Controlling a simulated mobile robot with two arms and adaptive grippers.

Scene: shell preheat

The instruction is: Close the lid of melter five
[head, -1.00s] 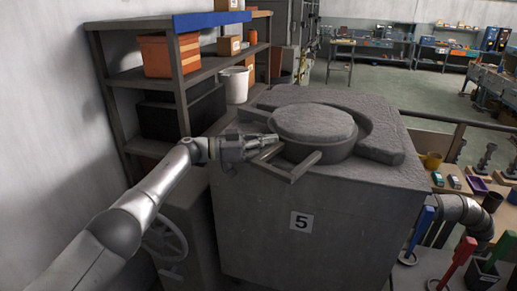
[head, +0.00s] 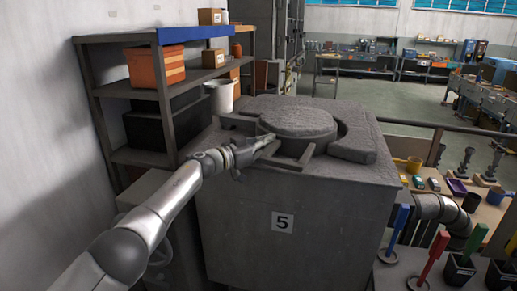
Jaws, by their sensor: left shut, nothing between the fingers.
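Melter five is the big grey block (head: 330,215) with a "5" plate on its front. Its round, rough grey lid (head: 298,117) lies about flat on top, within a raised curved rim (head: 356,142). A bar handle (head: 306,156) juts from the lid's front toward me. My left gripper (head: 268,146) is shut and empty, at the front left edge of the lid beside the handle. Its fingers hide part of the handle, and I cannot tell whether they touch it. My right gripper is not in view.
A shelf rack (head: 165,95) with an orange bin (head: 155,67) and boxes stands at the left wall. A white bucket (head: 219,97) is behind the melter. At right, a bench holds cups and coloured-handled tools (head: 432,255). A rail (head: 440,128) runs behind.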

